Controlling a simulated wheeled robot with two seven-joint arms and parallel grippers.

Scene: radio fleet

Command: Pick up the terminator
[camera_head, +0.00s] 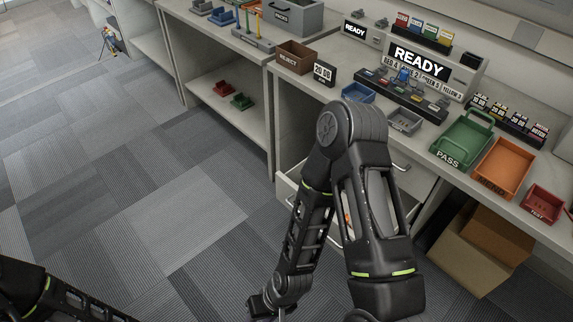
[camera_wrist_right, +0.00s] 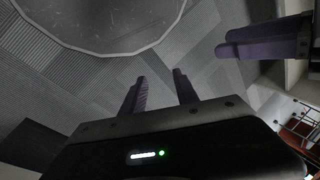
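I cannot make out the terminator for certain in either view. My right arm comes up from the bottom, bends at the elbow and reaches down. Its gripper (camera_wrist_right: 159,84) shows in the right wrist view with two purple fingers apart and nothing between them. Dark purple finger-like parts (camera_wrist_right: 262,38) at the upper right there may belong to my left gripper; their state is unclear. My left arm shows at the lower left of the head view, its gripper out of frame. An open drawer (camera_head: 291,188) is partly hidden behind my right arm, with something small and orange inside.
The bench holds a READY sign (camera_head: 419,63), a green PASS tray (camera_head: 463,141), an orange tray (camera_head: 504,167), a red tray (camera_head: 543,204), a blue bin (camera_head: 358,92) and a brown REJECT bin (camera_head: 295,57). A cardboard box (camera_head: 480,255) stands below. The carpet at left is clear.

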